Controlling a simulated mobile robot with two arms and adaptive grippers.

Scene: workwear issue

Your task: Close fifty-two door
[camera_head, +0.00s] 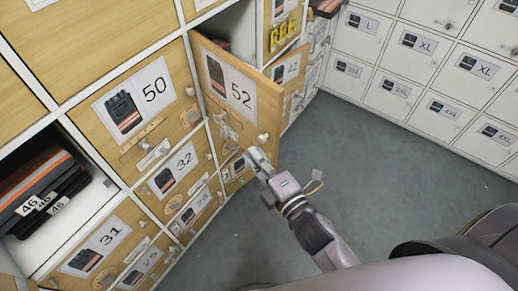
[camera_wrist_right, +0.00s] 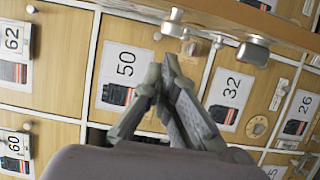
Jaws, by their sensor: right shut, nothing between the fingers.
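The fifty-two door (camera_head: 225,65) is a wood-faced locker door with a "52" picture label. It stands ajar, joined at its left edge, its free right edge swung out from the dark compartment. My right gripper (camera_head: 258,163) is by the lower free corner of this door; I cannot tell whether it touches it. In the right wrist view its fingertips (camera_wrist_right: 168,62) meet, shut and empty, in front of the locker fronts. A wooden panel edge (camera_wrist_right: 262,22) crosses the top right of that view. My left gripper is not in view.
Doors 50 (camera_head: 143,92) and 32 (camera_head: 178,172) are closed beside and below. An open compartment with folded dark clothes (camera_head: 45,190) is at left. White lockers (camera_head: 425,60) line the right wall. The grey floor (camera_head: 385,155) between is clear.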

